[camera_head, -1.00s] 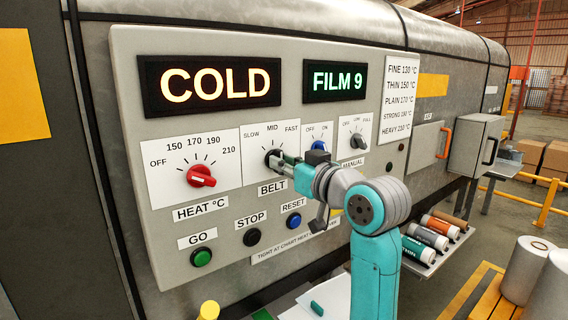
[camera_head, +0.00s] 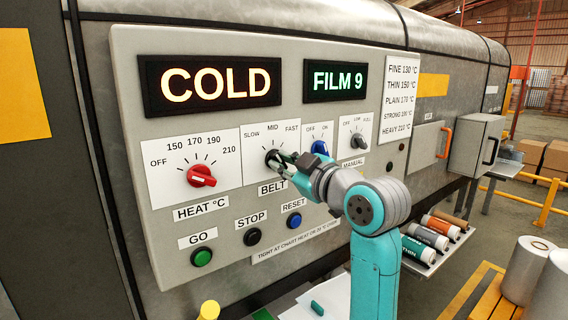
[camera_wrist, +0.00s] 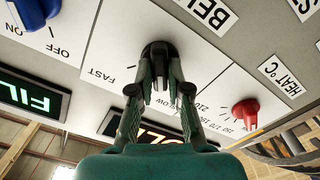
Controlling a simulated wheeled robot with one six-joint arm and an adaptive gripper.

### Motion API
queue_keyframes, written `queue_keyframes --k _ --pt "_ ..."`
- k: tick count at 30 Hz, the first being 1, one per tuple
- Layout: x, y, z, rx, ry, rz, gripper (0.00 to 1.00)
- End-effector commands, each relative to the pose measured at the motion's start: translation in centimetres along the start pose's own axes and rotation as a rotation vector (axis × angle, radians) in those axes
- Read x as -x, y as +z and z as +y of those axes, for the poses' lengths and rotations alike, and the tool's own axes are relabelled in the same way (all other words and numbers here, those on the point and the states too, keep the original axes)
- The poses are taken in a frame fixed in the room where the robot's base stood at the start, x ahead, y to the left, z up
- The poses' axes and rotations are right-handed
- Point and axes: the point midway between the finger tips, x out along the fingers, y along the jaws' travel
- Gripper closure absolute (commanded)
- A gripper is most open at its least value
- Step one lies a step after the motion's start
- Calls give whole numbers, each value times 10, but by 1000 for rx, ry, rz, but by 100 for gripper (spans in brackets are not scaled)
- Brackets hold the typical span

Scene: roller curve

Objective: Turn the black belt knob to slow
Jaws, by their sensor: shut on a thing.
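The black belt knob (camera_head: 271,157) sits on a white plate marked SLOW, MID and FAST, above the BELT label (camera_head: 272,188). My gripper (camera_head: 279,162) is at the knob from the lower right, with its fingers shut on it. In the wrist view the knob (camera_wrist: 159,50) lies between the two fingertips (camera_wrist: 157,78). The fingers cover part of the dial, and I cannot tell exactly where the knob points. SLOW is at the dial's left and FAST at its right in the head view.
The red heat knob (camera_head: 201,176) is left of the belt knob. A blue OFF/ON knob (camera_head: 319,148) is close to the right, near my wrist. Green GO (camera_head: 202,257), black STOP (camera_head: 252,237) and blue RESET (camera_head: 294,220) buttons sit below. Displays read COLD (camera_head: 214,83) and FILM 9 (camera_head: 335,81).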

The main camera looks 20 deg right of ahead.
Motion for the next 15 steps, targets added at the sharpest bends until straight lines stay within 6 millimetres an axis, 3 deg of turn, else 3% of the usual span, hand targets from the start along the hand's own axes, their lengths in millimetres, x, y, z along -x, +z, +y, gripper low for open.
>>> queue_keyframes --k 15 --pt "0 0 -1 107 -1 -1 100"
